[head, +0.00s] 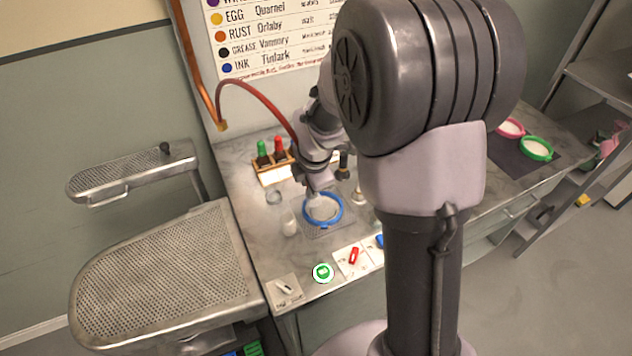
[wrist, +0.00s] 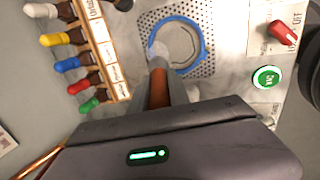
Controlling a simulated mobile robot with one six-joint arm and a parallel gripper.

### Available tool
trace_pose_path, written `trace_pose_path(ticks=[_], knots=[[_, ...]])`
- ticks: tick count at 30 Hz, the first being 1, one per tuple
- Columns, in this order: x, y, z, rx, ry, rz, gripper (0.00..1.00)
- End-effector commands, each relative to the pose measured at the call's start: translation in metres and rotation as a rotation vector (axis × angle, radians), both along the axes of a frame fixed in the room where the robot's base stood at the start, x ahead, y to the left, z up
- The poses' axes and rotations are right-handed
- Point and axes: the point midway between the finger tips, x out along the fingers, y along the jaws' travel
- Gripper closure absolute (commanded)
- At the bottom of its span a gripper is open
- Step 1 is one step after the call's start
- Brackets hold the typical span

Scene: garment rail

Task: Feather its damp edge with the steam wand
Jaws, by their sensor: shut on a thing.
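A blue hoop (head: 336,219) holding pale grey cloth lies on a small perforated plate (head: 316,233) on the bench. In the wrist view the blue hoop (wrist: 202,38) surrounds the cloth (wrist: 178,40), on which a curved outline shows; I cannot tell how damp it is. My gripper (head: 320,178) is shut on the steam wand (wrist: 158,88), a brown rod with a whitish head. The wand's head overlaps the hoop's near-left part in the wrist view; whether it touches the cloth is unclear. A red hose (head: 262,100) runs from a copper pipe toward my gripper.
A wooden rack (wrist: 103,45) of colour-capped bottles stands beside the hoop. A green round button (head: 323,272) and a red switch (head: 354,256) sit at the bench's front. Perforated pressing boards (head: 170,270) stand at left. Pink and green hoops (head: 536,149) lie on a dark mat at right.

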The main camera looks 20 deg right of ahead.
Motion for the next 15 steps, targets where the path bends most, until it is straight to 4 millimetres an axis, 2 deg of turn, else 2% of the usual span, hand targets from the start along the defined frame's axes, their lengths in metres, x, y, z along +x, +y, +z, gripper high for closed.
trace_pose_path(ticks=[8, 15], knots=[[-0.003, 0.006, 0.000, -0.001, -0.001, 0.001, 1.00], [-0.013, 0.019, 0.000, 0.000, -0.002, 0.001, 1.00]])
